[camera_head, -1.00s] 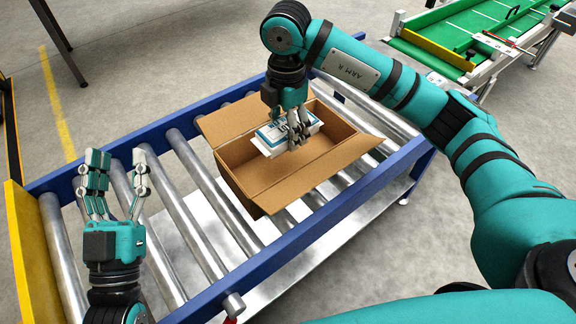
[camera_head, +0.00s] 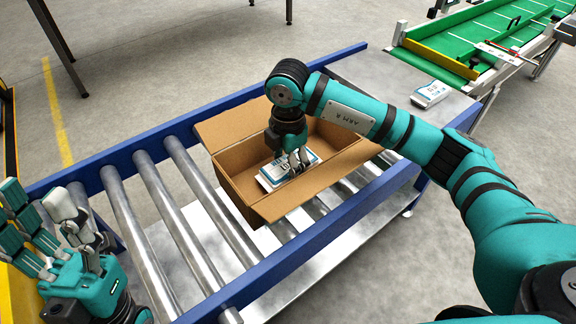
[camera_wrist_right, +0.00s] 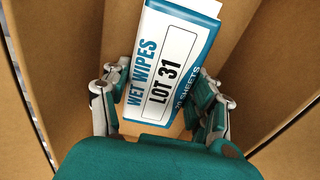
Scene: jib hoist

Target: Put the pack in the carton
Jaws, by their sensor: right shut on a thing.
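The pack, white and blue and marked "WET WIPES LOT 31" (camera_wrist_right: 170,65), is between the fingers of my right gripper (camera_wrist_right: 165,95). In the head view the pack (camera_head: 272,177) is down inside the open brown carton (camera_head: 268,207), below its rim. My right gripper (camera_head: 293,160) reaches into the carton from above and is shut on the pack. Whether the pack touches the carton floor I cannot tell. My left gripper (camera_head: 75,232) is at the lower left with its fingers spread, open and empty, away from the carton.
The carton stands with flaps open on a roller conveyor with blue side rails (camera_head: 330,245). Another white and blue pack (camera_head: 431,94) lies on a grey surface behind my right arm. A green belt conveyor (camera_head: 460,40) stands at the upper right. Bare rollers (camera_head: 165,215) lie left of the carton.

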